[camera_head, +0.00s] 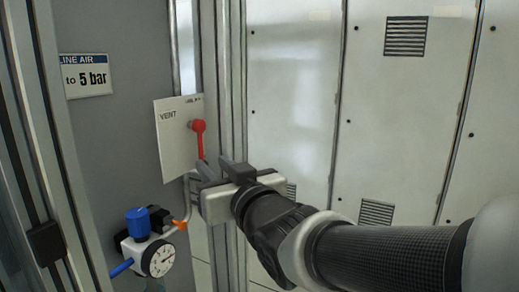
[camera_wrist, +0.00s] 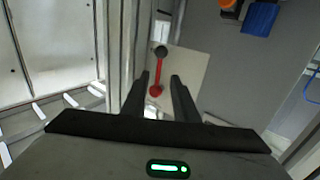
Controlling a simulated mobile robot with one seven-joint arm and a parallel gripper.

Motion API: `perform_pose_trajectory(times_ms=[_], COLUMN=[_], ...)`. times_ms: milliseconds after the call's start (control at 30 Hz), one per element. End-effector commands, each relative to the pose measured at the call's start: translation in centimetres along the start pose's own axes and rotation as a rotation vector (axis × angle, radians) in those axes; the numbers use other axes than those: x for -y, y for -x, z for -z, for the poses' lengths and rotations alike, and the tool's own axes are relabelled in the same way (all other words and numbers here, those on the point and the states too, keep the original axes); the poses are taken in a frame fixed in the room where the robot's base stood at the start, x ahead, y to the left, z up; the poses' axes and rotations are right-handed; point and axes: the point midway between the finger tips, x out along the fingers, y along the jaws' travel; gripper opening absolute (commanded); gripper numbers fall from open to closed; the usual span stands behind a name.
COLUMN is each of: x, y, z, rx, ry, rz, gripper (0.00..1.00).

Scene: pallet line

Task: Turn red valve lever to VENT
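The red valve lever (camera_head: 200,143) hangs down from its round red pivot on a pale plate (camera_head: 173,143). The plate reads VENT at its upper left; a second label at the upper right is too small to read. My gripper (camera_head: 212,166) is just below and in front of the lever, which hides the lever's lower end. In the wrist view, the lever (camera_wrist: 158,72) with its dark end knob appears between the two fingers of my gripper (camera_wrist: 159,77). The fingers are apart, with visible gaps on both sides of the lever. I cannot tell how deep the lever sits between them.
A blue-capped regulator with a round gauge (camera_head: 161,260) is below the plate at the left. Metal frame posts (camera_head: 233,80) stand close beside the plate. Grey cabinets (camera_head: 400,120) fill the background at right.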

Motion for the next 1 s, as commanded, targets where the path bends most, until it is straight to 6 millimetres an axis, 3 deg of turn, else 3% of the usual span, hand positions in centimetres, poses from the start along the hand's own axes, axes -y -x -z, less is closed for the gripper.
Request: perform_pose_trajectory(times_ms=[200,433,600,900,1000], x=[-0.1,-0.1,0.0,0.0,-0.1], y=[-4.9,-8.6,-9.7,-9.9,-9.9], z=[-0.1,0.0,0.0,0.0,0.0], rx=[0.004,0.001,0.001,0.000,0.000], ry=[-0.002,-0.001,0.000,0.000,0.000], rz=[0.000,-0.001,-0.001,-0.001,-0.001], gripper=[0.27,0.27,0.27,0.27,0.10])
